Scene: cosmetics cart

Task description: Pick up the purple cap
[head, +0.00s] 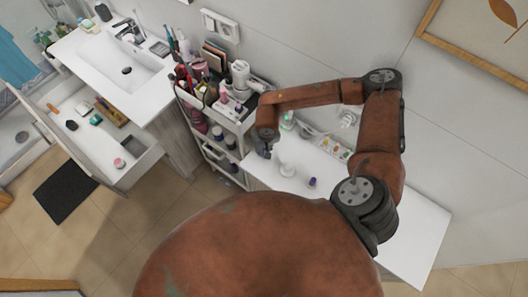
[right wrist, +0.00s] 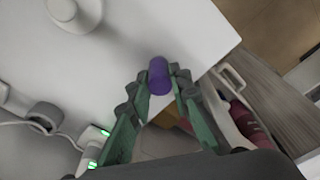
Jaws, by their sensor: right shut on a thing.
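The purple cap (right wrist: 158,76) is a small cylinder between the fingertips of my right gripper (right wrist: 157,85) in the right wrist view. The gripper is shut on it, with a finger on each side. In the head view my right gripper (head: 265,147) is over the left end of the white table (head: 420,240), near the cart, and the cap in it is hard to make out. Another small purple object (head: 312,182) stands on the table, apart from the gripper. My left gripper is not in view.
A white round-based object (head: 286,170) stands on the table near the gripper. A cart (head: 216,150) full of cosmetics stands to the left, beside a sink (head: 125,70) with an open drawer (head: 125,178). The table's right part is clear.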

